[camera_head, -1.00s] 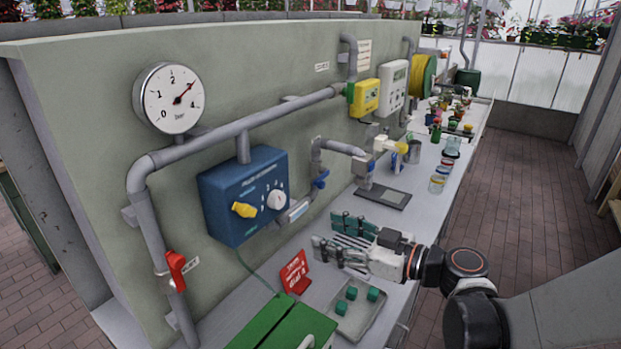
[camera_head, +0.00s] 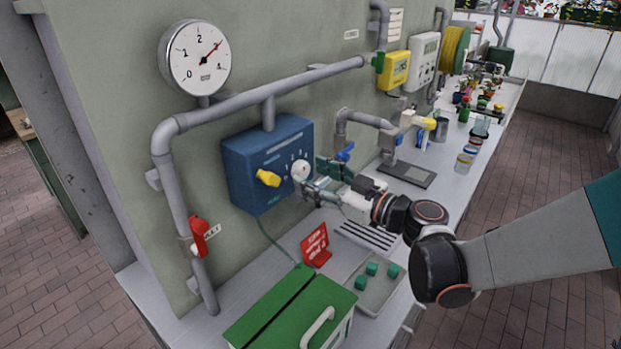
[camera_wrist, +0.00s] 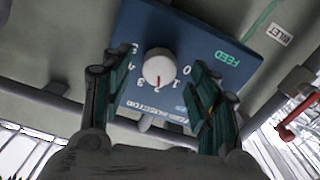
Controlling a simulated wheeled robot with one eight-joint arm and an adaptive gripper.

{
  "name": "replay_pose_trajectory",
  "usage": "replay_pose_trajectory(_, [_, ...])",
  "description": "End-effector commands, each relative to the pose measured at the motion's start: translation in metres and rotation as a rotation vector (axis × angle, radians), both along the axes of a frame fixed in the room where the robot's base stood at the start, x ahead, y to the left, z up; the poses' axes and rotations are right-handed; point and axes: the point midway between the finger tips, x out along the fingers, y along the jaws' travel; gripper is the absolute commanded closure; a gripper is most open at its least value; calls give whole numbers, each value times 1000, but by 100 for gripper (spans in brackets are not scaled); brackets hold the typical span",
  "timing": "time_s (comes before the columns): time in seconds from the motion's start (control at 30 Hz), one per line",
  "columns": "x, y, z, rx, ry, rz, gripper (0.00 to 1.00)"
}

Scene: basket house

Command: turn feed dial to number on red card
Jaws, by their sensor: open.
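The white feed dial (camera_head: 300,170) sits on the blue control box (camera_head: 245,165), beside a yellow knob (camera_head: 268,178). In the wrist view the dial (camera_wrist: 158,68) has a red mark pointing down, at about the 2 of its ring of numbers. My gripper (camera_head: 318,181) is open at the front of the dial. In the wrist view its two dark green fingers stand on either side of the dial, with gaps, not touching it. The red card (camera_head: 314,244) stands tilted on the bench below the box; its number is too small to read surely.
A grey pipe (camera_head: 250,95) runs above the box, with a gauge (camera_head: 196,58) at upper left. A red-handled valve (camera_head: 199,238) is at lower left. A green box (camera_head: 285,310) and a tray (camera_head: 382,296) with green cubes lie on the bench below. A blue-handled tap (camera_head: 345,152) is close at right.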

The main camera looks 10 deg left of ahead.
Motion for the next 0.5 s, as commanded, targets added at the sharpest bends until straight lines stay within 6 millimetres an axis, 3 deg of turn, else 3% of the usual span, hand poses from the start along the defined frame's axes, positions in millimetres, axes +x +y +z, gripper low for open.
replay_pose_trajectory(0.2, [8, 14, 0, 0, 0, 0, 45])
replay_pose_trajectory(0.5, [9, 15, 0, 0, 0, -1, 47])
